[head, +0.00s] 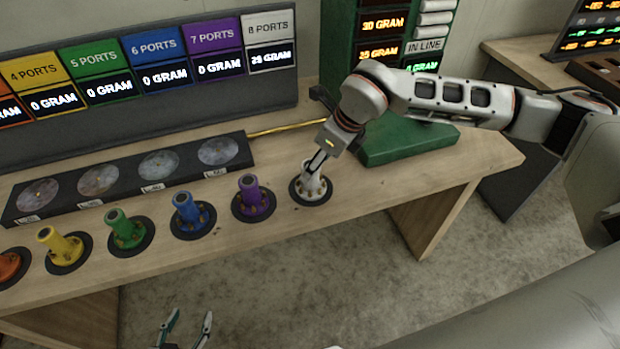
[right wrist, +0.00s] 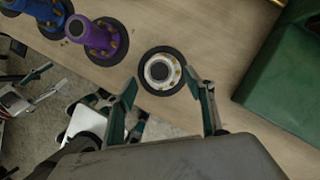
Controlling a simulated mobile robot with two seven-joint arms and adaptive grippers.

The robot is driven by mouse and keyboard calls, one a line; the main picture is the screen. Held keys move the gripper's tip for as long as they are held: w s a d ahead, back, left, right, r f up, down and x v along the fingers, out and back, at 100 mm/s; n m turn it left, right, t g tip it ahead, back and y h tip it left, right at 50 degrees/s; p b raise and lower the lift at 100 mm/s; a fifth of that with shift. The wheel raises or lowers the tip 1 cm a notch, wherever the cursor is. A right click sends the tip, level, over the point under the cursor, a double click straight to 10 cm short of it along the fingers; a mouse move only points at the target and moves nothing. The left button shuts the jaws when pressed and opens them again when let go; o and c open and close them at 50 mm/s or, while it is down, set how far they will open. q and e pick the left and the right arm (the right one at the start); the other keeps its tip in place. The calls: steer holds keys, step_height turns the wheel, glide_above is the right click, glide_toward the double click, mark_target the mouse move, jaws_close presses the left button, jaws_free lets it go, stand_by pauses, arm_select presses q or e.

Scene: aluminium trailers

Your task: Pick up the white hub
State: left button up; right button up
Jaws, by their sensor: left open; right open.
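The white hub (head: 311,189) stands on its round black pad at the right end of the row of hubs on the wooden bench. In the right wrist view the white hub (right wrist: 160,71) shows from above as a pale ring with a dark centre. My right gripper (head: 315,168) is right over the hub in the head view and partly hides it. In the wrist view its two fingers (right wrist: 164,82) are spread, with the hub between and just beyond the tips. I cannot tell whether they touch it. My left gripper (head: 190,318) is open and empty, low in front of the bench.
The purple hub (head: 252,196) stands left of the white one, then blue (head: 189,212), green (head: 126,228) and yellow (head: 60,246) hubs. A dark tray with discs (head: 130,178) lies behind them. A green base (head: 408,145) stands close on the right.

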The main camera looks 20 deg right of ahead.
steer(key=p+x, duration=0.1)
steer(key=x, duration=0.4)
steer(key=shift+w, duration=0.1)
jaws_close()
steer(key=shift+w+r, duration=0.1)
steer(key=shift+r, duration=0.1)
